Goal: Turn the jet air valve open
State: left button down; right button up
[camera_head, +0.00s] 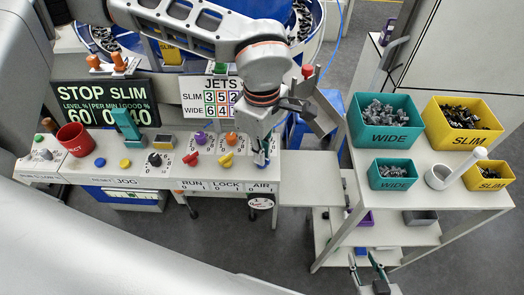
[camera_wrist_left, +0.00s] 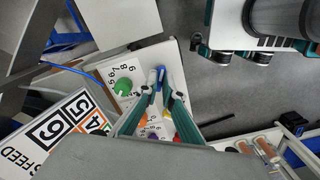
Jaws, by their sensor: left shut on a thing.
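The jet air valve is a blue handle (camera_head: 261,161) at the right end of the control panel, above the AIR label. It also shows in the left wrist view (camera_wrist_left: 160,74), between the fingertips. My left gripper (camera_head: 263,151) reaches down onto it and is shut on it. The fingers hide part of the handle, so its exact angle is hard to read. My right gripper (camera_head: 366,262) shows at the bottom edge of the head view, empty, its fingers apart, away from the panel.
A red cup (camera_head: 74,139) stands on the panel's left. Teal bins (camera_head: 385,119) and yellow bins (camera_head: 461,126) stand on the right cart. A grey plate (camera_head: 318,112) is close behind my left gripper.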

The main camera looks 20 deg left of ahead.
pick_arm(q)
jog(key=shift+m, duration=1.5)
jog(key=c, duration=2.2)
grip_release()
notch_tip(320, 180, up, 12)
jog(key=shift+r, duration=0.1)
